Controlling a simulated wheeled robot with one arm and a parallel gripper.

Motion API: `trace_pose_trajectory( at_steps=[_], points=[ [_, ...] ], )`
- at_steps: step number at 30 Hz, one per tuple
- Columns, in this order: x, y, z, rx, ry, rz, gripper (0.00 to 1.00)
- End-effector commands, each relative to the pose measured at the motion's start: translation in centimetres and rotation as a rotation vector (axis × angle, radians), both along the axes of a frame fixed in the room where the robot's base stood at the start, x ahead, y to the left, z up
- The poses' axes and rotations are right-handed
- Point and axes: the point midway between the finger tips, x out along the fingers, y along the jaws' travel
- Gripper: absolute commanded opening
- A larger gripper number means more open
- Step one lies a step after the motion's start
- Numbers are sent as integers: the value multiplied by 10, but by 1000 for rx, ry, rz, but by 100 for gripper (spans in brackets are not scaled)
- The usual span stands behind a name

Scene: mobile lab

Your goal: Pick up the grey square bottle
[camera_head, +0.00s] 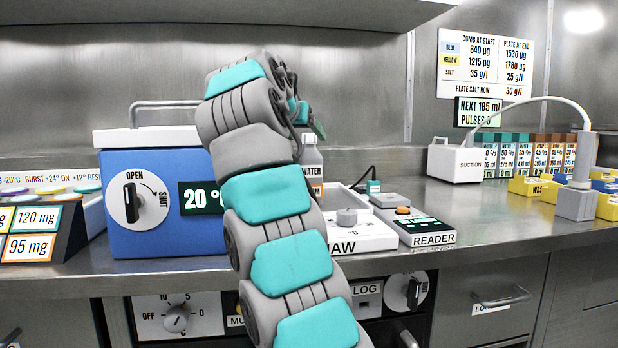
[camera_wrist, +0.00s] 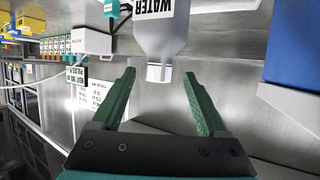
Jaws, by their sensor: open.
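A grey, square-sided bottle with a WATER label (camera_head: 311,158) stands on the counter just right of the blue box, partly hidden behind my arm in the head view. In the wrist view the bottle (camera_wrist: 163,38) appears upside down, its narrow neck pointing down the picture between the tips of my fingers. My gripper (camera_wrist: 159,74) is open, with a green finger on each side of the neck and visible gaps to both. Whether the neck is fully between the fingers or just beyond them, I cannot tell. In the head view my gripper is mostly hidden behind my arm.
The blue box (camera_head: 165,175) with a dial and handle stands close left of the bottle. A white tray (camera_head: 365,236) and the reader (camera_head: 415,226) lie to the right. The suction unit (camera_head: 457,162) stands farther right, with clear counter before it. A shelf (camera_head: 210,12) overhangs the back.

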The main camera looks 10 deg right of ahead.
Motion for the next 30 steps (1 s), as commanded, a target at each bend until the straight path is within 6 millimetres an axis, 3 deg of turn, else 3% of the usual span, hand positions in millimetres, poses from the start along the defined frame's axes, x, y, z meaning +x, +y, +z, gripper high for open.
trace_pose_trajectory(
  at_steps=[6, 13, 30],
  points=[
    [21, -14, -12, -1, -1, 1, 77],
    [23, -15, -14, -1, 0, 0, 77],
    [23, -15, -14, -1, 0, 0, 14]
  ],
)
